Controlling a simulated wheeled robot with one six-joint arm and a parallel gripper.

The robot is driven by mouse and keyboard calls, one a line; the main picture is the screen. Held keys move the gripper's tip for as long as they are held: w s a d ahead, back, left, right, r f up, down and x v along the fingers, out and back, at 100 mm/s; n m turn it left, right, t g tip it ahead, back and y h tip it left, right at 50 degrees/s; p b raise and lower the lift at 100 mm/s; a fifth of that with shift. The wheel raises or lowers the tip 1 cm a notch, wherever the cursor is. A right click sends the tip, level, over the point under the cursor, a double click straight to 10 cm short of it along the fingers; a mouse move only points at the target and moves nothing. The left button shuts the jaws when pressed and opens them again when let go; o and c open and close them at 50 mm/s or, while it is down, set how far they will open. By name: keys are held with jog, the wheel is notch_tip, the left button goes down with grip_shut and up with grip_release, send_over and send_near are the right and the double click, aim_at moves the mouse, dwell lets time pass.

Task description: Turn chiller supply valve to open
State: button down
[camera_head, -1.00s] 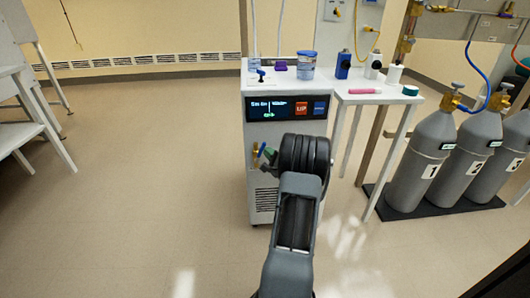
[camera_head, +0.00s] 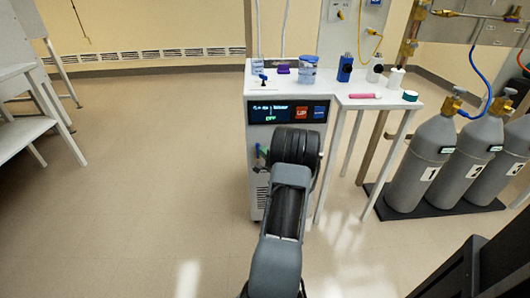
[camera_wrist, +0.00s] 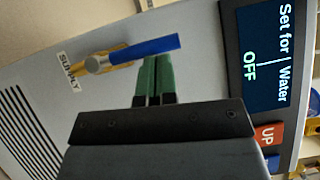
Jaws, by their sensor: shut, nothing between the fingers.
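The chiller supply valve shows in the wrist view as a brass fitting (camera_wrist: 78,68) with a blue lever handle (camera_wrist: 150,49), beside a SUPPLY label on the chiller front (camera_wrist: 200,70). The lever points toward the chiller's display and lies at a small angle to the brass part. My gripper (camera_wrist: 154,58) has green fingers, shut together and empty. Their tips are at the lower edge of the blue lever in the picture; whether they touch it I cannot tell. In the head view my arm covers most of the gripper, and the valve (camera_head: 258,150) shows only as a small patch.
The chiller (camera_head: 254,200) has a display (camera_head: 272,111) reading OFF in green. A white side table (camera_head: 372,99) with bottles stands to its right. Grey gas cylinders (camera_head: 424,160) stand farther right. The floor (camera_head: 150,190) to the left is clear.

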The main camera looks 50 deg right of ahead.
jog(key=s+p, duration=0.3)
jog(key=s, duration=1)
jog(key=shift+a, duration=0.4)
jog(key=w+a+r+n+g+h+p, duration=0.1)
jog(key=w+a+r+n+g+p, duration=0.2)
jog(key=w+a+r+n+p, duration=0.5)
jog(key=w+a+r+g+p, duration=0.2)
jog(key=w+r+g+p, duration=0.3)
jog(key=r, duration=0.8)
jog(key=s+a+r+n+g+y+p, duration=0.1)
jog(key=a+r+n+p, duration=0.4)
jog(key=a, duration=0.6)
jog(key=s+a+r+n+g+y+p, duration=0.1)
jog(key=a+r+n+g+y+p, duration=0.2)
jog(key=a+r, duration=0.6)
jog(key=s+a+r+n+g+y+p, duration=0.2)
jog(key=s+a+n+p, duration=0.3)
jog(key=s+a, duration=0.5)
jog(key=a+n, duration=0.1)
jog(key=a, duration=0.2)
jog(key=shift+s+a+r, duration=0.25)
jog(key=shift+a+r, duration=0.05)
jog(key=shift+r, duration=0.05)
